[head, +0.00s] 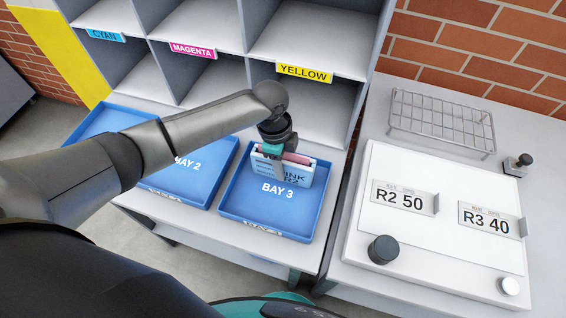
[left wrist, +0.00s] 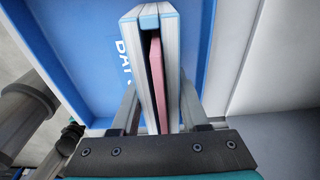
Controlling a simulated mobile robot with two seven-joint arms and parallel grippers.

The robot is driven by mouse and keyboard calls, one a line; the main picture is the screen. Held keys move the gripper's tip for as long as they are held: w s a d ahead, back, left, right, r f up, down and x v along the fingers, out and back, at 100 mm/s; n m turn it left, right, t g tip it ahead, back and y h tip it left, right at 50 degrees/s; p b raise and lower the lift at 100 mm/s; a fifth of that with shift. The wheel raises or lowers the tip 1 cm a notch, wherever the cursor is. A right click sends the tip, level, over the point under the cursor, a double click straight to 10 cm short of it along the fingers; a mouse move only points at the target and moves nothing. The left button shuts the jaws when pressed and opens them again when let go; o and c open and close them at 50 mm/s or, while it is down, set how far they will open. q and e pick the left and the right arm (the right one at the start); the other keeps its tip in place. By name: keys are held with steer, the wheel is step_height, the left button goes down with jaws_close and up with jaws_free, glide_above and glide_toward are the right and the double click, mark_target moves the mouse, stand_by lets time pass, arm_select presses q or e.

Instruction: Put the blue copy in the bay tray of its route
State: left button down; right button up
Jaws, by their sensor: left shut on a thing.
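My left gripper (head: 281,155) is shut on a whitish folded copy (head: 264,171) with light blue edges and pink between its two sides. Its printed face is partly hidden; I can read "INK" and "R2". The copy stands upright over the back part of the blue BAY 3 tray (head: 262,216); whether it touches the tray floor I cannot tell. In the left wrist view the copy (left wrist: 148,60) sits between my two grey fingers, above blue tray surface. The BAY 2 tray (head: 226,163) is left of it, partly behind my arm. My right gripper is not in view.
Another blue tray (head: 100,120) lies further left. Grey cubbyholes labelled CYAN, MAGENTA and YELLOW (head: 304,73) rise behind the trays. On the right, a white board (head: 400,245) carries tags R2 50 and R3 40, with a wire rack (head: 440,120) behind it.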

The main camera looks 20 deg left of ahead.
arm_select(q)
steer(key=shift+c, duration=2)
jaws_free()
steer(key=shift+f, duration=0.1)
steer(key=r, duration=0.4)
steer(key=a+r+p, duration=0.1)
steer(key=r, duration=0.7)
steer(key=shift+a+r, duration=0.1)
steer(key=shift+a, duration=0.1)
